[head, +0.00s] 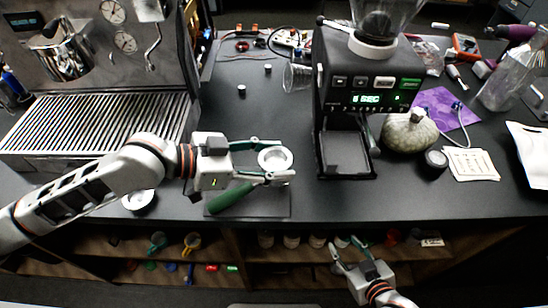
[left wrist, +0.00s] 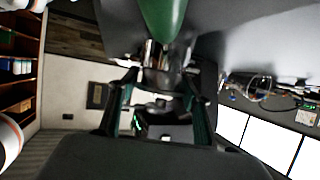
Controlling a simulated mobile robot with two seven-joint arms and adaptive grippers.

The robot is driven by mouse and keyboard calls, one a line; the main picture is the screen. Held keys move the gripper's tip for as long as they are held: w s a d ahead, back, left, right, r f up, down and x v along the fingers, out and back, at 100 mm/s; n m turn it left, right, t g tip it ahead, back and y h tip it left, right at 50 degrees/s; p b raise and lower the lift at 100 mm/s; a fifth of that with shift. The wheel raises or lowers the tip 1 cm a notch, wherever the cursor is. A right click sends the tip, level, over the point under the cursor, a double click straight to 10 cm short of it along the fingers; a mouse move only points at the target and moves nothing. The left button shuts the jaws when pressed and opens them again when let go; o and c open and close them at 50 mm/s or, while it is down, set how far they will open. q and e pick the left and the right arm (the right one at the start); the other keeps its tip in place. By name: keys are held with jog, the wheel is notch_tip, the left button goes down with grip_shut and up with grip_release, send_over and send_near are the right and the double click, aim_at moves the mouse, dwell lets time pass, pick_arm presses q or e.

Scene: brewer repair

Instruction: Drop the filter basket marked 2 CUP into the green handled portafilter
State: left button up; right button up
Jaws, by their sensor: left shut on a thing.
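My left gripper (head: 282,162) is shut on a round silver metal filter basket (head: 275,158), with a finger on either side of its rim. It is above the head end of the green handled portafilter. The green handle (head: 231,197) points to the lower left over a dark mat; it also shows in the left wrist view (left wrist: 163,18). The portafilter head is hidden, so I cannot tell whether the basket is in it or above it. Another round metal piece (head: 138,199) lies on the counter below my left arm. No 2 CUP mark is readable. My right gripper (head: 346,243) is open and empty before the shelves.
The espresso machine's drip tray (head: 100,128) is at the left. The black grinder (head: 345,150) stands right of the left gripper. Counter between machine and grinder is mostly clear.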

pick_arm(q)
jog(key=shift+f, duration=0.3)
jog(key=o, duration=1.1)
jog(key=o, duration=0.4)
jog(key=shift+o, duration=0.2)
jog(key=shift+r+p, duration=0.6)
jog(key=shift+r, duration=2.9)
